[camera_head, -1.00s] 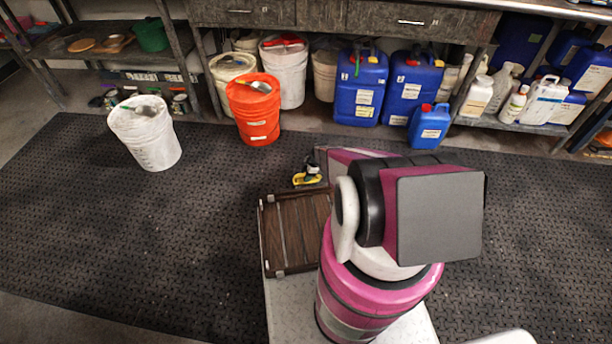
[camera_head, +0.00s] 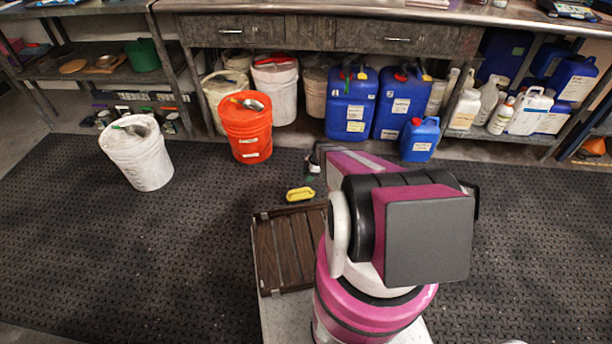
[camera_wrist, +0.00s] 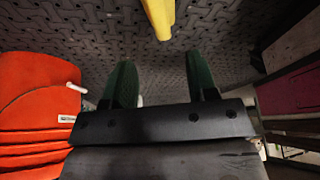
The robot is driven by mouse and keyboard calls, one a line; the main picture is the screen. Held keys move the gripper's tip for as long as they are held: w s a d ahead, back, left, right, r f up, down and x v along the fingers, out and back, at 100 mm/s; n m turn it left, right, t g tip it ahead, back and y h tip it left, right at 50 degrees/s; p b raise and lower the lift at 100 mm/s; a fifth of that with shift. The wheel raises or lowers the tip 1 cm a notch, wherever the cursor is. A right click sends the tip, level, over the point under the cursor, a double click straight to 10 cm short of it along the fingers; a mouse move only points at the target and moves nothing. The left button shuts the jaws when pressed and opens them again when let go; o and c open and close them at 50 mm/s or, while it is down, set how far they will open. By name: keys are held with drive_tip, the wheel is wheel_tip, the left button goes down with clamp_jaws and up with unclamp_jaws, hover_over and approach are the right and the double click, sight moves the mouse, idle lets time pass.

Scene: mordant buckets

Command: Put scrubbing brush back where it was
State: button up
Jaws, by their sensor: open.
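The yellow scrubbing brush (camera_head: 300,194) appears to lie on the dark mat, just beyond the brown slatted platform. Only its yellow body shows, so its bristles cannot be made out. In the wrist view, part of the yellow brush (camera_wrist: 158,15) shows at the top edge, beyond the fingertips and apart from them. My gripper (camera_head: 312,166) is just beyond the brush in the head view, with a small gap between them. Its two dark green fingers (camera_wrist: 161,80) are spread with nothing between them. My arm hides part of the gripper in the head view.
An orange bucket (camera_head: 247,127) and a white bucket (camera_head: 138,157) stand left of my gripper. Blue canisters (camera_head: 350,105) stand under the bench (camera_head: 300,33) at the back. The slatted platform (camera_head: 288,250) is in front of the brush. The mat (camera_head: 130,250) is clear at left.

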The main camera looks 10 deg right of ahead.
drive_tip(key=s+a+r+m+h, duration=0.1)
drive_tip(key=s+r+m, duration=0.5)
drive_tip(key=r, duration=0.6)
drive_tip(key=s+a+r+m+h, duration=0.1)
drive_tip(key=s+r+m, duration=0.5)
drive_tip(key=r, duration=0.7)
drive_tip(key=s+a+r+m+h, duration=0.1)
drive_tip(key=s+r+m+h, duration=0.1)
drive_tip(key=s+r+m, duration=0.4)
drive_tip(key=s+r, duration=0.3)
drive_tip(key=r, duration=0.4)
drive_tip(key=shift+s+a+r+m, duration=0.2)
drive_tip(key=shift+s+a+m, duration=0.1)
drive_tip(key=shift+m, duration=0.1)
